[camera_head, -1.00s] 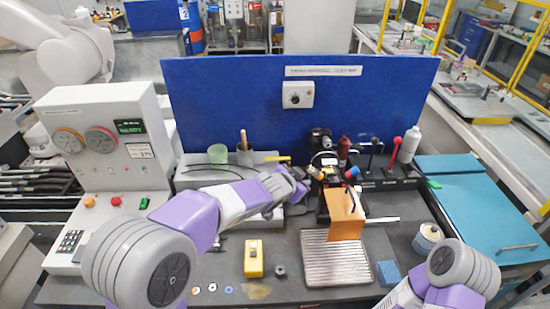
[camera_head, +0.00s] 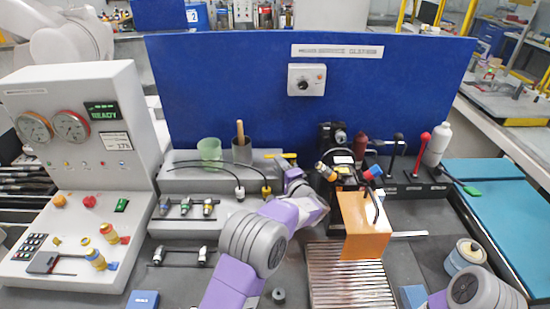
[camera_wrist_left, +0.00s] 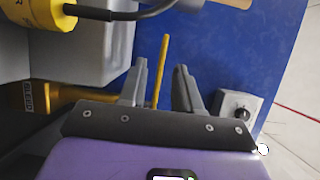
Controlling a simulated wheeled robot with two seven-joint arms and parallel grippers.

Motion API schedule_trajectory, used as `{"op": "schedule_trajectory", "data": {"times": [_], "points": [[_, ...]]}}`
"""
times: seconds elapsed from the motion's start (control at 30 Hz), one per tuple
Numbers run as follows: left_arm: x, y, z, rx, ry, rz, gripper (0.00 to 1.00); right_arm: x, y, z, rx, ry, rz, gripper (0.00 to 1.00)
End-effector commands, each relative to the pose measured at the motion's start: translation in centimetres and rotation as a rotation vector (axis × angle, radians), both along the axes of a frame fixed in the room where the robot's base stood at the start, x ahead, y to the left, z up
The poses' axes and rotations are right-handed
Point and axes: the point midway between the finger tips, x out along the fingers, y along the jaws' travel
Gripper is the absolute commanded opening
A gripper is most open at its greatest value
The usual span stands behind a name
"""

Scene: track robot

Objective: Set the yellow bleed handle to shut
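The yellow bleed handle (camera_head: 282,155) is a thin bar at the front of the blue panel, just above my left gripper (camera_head: 297,180) in the head view. In the left wrist view the handle (camera_wrist_left: 162,68) stands up between the two grey fingers of my left gripper (camera_wrist_left: 160,85). The fingers are apart, with a visible gap on each side of the bar. A BLEED label (camera_wrist_left: 32,98) shows beside a yellow-orange part. The handle's pivot is hidden behind the gripper. My right gripper is out of view; only part of its arm shows at bottom right.
An orange plate (camera_head: 364,228) and a black fixture (camera_head: 335,160) stand close right of the left gripper. A green cup (camera_head: 209,150) and a black cable (camera_head: 205,166) are to its left. A ridged tray (camera_head: 345,277) lies in front. A red-knobbed lever (camera_head: 422,152) stands farther right.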

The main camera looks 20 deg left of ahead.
Motion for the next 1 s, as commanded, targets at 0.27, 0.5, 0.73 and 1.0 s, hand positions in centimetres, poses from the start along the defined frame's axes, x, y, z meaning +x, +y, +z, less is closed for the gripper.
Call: {"op": "schedule_trajectory", "data": {"times": [0.27, 0.5, 0.73, 1.0], "points": [[2.7, 2.3, 0.1, 0.008, -0.011, 0.004, 0.33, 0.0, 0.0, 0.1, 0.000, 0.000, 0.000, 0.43], [4.9, 4.2, 0.1, 0.006, -0.009, 0.003, 0.33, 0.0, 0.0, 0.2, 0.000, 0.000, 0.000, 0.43], [5.7, 4.8, 0.1, 0.007, -0.008, 0.001, 0.33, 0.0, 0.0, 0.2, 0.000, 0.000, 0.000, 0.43], [5.7, 4.8, 0.1, 0.007, -0.007, 0.000, 0.27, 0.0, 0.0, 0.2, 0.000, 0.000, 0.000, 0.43]]}}
